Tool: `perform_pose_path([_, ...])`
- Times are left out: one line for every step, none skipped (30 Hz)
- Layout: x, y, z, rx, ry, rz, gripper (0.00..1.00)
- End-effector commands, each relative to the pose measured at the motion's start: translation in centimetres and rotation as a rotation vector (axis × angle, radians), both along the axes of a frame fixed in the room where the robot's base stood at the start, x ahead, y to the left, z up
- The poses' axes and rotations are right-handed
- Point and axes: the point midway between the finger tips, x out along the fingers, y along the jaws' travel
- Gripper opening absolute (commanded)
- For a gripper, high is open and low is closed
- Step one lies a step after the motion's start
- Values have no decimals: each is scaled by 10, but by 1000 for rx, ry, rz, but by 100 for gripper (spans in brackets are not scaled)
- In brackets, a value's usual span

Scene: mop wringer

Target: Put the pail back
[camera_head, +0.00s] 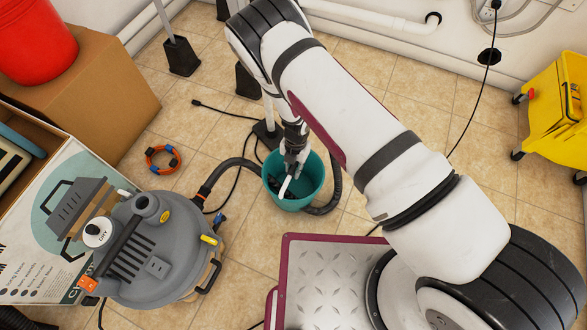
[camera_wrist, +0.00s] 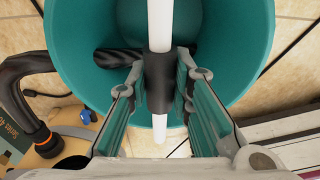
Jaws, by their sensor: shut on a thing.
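The teal pail (camera_head: 293,204) is in the middle of the head view, just beyond my base. Its white bail handle (camera_wrist: 160,22) with a dark grip sleeve (camera_wrist: 159,84) crosses the wrist view from top to bottom. My gripper (camera_head: 292,163) reaches down over the pail's mouth. In the wrist view, my gripper (camera_wrist: 158,90) has its two fingers on either side of the dark sleeve, shut on it. I cannot tell whether the pail touches the floor.
A grey vacuum (camera_head: 150,250) stands left of the pail, and its black hose (camera_head: 236,164) runs behind the pail. An orange cable coil (camera_head: 163,159) lies on the tiles. Cartons (camera_head: 125,90) stand at left, a yellow wheeled bucket (camera_head: 552,115) at right. Tiles between are mostly clear.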

Motion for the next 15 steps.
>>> perform_pose_path([1,0,0,1,-1,0,0])
perform_pose_path([1,0,1,1,-1,0,0])
perform_pose_path([1,0,1,1,-1,0,0])
perform_pose_path([1,0,1,1,-1,0,0])
perform_pose_path([1,0,1,1,-1,0,0])
perform_pose_path([1,0,1,1,-1,0,0])
perform_pose_path([1,0,1,1,-1,0,0])
perform_pose_path([1,0,0,1,-1,0,0])
perform_pose_path([1,0,-1,1,-1,0,0])
perform_pose_path([1,0,-1,0,-1,0,27])
perform_pose_path([0,0,-1,0,-1,0,34])
perform_pose_path([0,0,-1,0,-1,0,40])
perform_pose_path([0,0,-1,0,-1,0,40])
perform_pose_path([0,0,-1,0,-1,0,40])
perform_pose_path([0,0,-1,0,-1,0,40])
